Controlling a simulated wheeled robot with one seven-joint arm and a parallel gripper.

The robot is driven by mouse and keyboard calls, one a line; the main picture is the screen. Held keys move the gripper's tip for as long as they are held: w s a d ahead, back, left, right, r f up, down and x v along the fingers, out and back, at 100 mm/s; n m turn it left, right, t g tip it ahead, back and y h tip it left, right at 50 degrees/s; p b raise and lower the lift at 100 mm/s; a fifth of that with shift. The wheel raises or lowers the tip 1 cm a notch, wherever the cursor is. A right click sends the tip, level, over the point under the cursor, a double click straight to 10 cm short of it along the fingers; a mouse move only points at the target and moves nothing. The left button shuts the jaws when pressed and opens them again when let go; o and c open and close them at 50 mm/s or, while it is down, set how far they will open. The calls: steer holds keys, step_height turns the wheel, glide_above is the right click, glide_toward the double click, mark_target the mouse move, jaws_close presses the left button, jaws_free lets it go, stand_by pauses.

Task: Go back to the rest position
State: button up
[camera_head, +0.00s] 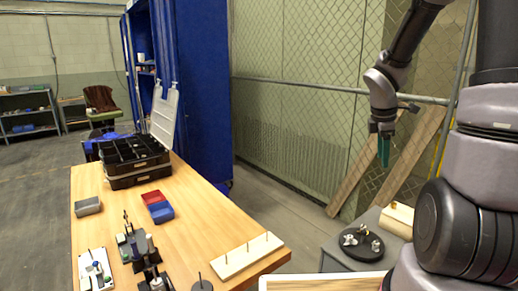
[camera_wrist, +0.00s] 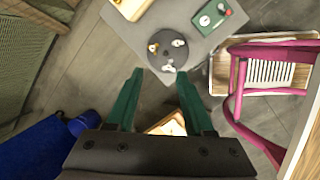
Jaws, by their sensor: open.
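My gripper (camera_head: 384,150) hangs from my arm at the right of the head view, its green fingers pointing down in front of the chain-link fence. In the wrist view my gripper (camera_wrist: 158,75) shows its two green fingers spread apart, with nothing between them. It is in the air, above the floor and the grey side table. The black round plate (camera_wrist: 167,50) with several small metallic parts on it lies beyond the fingertips, apart from them.
A wooden table (camera_head: 200,195) at left holds a black organizer case (camera_head: 133,160), red and blue bins and a peg board (camera_head: 247,255). The grey side table (camera_head: 345,252) stands near my arm. Planks (camera_head: 365,165) lean on the fence. A pink frame (camera_wrist: 235,85) stands at right.

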steer(key=s+a+r+m+t+y, duration=0.2)
steer(key=s+a+r+m, duration=0.4)
steer(key=s+r+m, duration=0.2)
steer(key=s+a+r+m+t+y, duration=0.2)
steer(key=s+a+r+m, duration=0.4)
steer(key=r+m, duration=0.5)
steer(key=shift+s+r+m+t+y, duration=0.2)
steer(key=shift+s+m+t+y, duration=0.3)
steer(key=shift+s, duration=0.55)
